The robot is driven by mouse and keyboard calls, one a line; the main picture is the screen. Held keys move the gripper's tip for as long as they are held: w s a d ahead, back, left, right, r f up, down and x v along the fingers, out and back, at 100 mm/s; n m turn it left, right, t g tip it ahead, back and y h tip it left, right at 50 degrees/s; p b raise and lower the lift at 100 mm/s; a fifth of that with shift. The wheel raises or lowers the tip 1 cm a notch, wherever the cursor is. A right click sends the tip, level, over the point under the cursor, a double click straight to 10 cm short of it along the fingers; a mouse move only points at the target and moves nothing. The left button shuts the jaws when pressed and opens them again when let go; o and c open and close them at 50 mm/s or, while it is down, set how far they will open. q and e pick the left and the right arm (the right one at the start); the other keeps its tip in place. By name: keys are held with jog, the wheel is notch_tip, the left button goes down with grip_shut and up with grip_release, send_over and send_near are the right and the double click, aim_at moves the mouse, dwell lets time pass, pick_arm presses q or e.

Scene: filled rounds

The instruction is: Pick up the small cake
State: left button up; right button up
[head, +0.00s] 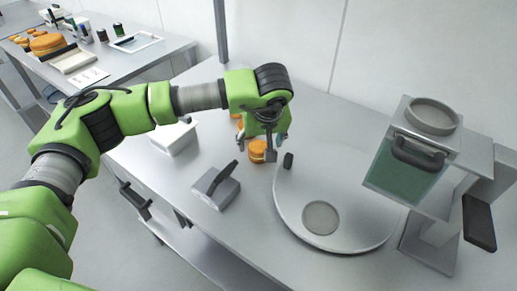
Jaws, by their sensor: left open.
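A small round orange-brown cake (257,151) stands on the steel table, just left of the round grey plate. More orange-brown cake (239,123) shows behind it, partly hidden by my arm and gripper. My left gripper (279,157) points down with its dark fingers apart, close to the right side of the small cake. One finger overlaps the cake's edge in the picture; I cannot tell whether it touches. My right gripper is out of view.
The large round plate (350,225) bears a grey disc (320,217). A grey box with a black handle (215,187) and a white container (175,138) stand at left. A press-like machine with a green panel (404,170) stands at right. A second table (165,50) holds cakes and jars.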

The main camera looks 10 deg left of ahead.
aim_at(259, 147)
pick_arm(q)
jog(key=shift+w+a+f, duration=0.1)
jog(key=shift+w+f, duration=0.25)
jog(key=shift+f, duration=0.3)
jog(key=shift+w+f, duration=0.2)
jog(key=shift+f, duration=0.1)
jog(key=shift+w+f, duration=0.1)
jog(key=shift+f, duration=0.1)
jog(key=p+x, duration=0.1)
jog(key=x, duration=0.1)
jog(key=p+x, duration=0.1)
jog(key=x, duration=0.1)
jog(key=shift+w+a+p, duration=0.25)
jog(key=shift+w+p, duration=0.05)
jog(key=shift+p, duration=0.05)
jog(key=shift+w+f, duration=0.2)
jog(key=shift+f, duration=0.1)
jog(key=shift+r, duration=0.1)
jog(key=c, duration=0.8)
